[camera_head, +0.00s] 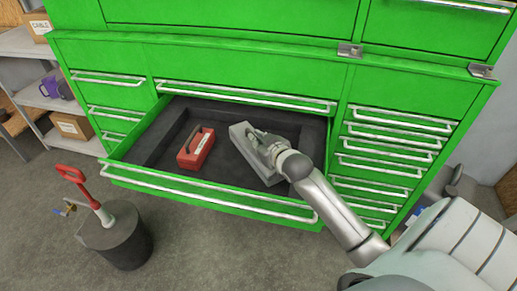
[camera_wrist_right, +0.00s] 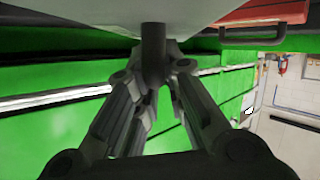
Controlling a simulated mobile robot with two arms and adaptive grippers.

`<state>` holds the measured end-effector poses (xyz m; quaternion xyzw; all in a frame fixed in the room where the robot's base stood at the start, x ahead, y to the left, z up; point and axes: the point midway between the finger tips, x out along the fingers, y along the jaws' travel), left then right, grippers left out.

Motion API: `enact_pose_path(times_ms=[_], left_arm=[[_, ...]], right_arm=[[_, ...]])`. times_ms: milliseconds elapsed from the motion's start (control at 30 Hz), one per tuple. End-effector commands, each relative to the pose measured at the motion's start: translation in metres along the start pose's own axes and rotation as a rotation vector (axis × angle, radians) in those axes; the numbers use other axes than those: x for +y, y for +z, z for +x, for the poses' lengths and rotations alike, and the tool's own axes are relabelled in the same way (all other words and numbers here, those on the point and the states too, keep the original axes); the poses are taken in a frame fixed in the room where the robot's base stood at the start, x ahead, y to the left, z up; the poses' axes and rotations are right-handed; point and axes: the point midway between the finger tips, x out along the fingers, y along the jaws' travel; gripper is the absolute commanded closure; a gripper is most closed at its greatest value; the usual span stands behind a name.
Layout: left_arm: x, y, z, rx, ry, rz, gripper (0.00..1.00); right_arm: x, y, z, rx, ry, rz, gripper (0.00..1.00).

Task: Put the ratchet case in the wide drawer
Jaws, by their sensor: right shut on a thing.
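The wide drawer (camera_head: 212,201) of the green cabinet is pulled open in the head view. A grey case (camera_head: 241,138), apparently the ratchet case, is in the right half of the drawer opening. My right gripper (camera_head: 268,145) comes in from the right and is shut on this case by its dark handle. In the right wrist view the fingers (camera_wrist_right: 160,66) meet around the handle, with the case's pale face (camera_wrist_right: 75,18) beyond them. I cannot tell whether the case touches the drawer floor. My left gripper is not in view.
A red case (camera_head: 198,150) with a dark handle lies in the drawer, left of the grey case with a gap between. The other cabinet drawers are shut. A dark cylinder with a red-handled tool (camera_head: 118,236) stands on the floor at left. Shelves (camera_head: 45,95) stand farther left.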

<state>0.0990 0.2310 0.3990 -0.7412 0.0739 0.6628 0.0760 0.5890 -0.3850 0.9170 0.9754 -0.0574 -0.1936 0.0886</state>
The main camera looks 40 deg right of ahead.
Motion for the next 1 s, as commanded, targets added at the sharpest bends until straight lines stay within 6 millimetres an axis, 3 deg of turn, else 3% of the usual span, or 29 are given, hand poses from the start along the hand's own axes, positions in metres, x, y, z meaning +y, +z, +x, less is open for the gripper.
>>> enact_pose_path(times_ms=[200,500,533,700,1000], left_arm=[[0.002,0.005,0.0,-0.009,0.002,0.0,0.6],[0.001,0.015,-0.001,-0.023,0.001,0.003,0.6],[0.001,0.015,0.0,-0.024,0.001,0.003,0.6],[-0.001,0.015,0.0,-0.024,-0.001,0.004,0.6],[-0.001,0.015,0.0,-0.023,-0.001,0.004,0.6]], right_arm=[[-0.006,0.026,0.011,0.001,-0.001,0.0,1.0],[-0.007,0.03,0.012,0.003,-0.001,0.0,1.0],[-0.008,0.033,0.012,-0.003,-0.002,0.0,0.87],[-0.007,0.032,0.012,-0.003,-0.001,0.0,0.68],[-0.007,0.032,0.012,-0.003,-0.001,0.0,0.68]])
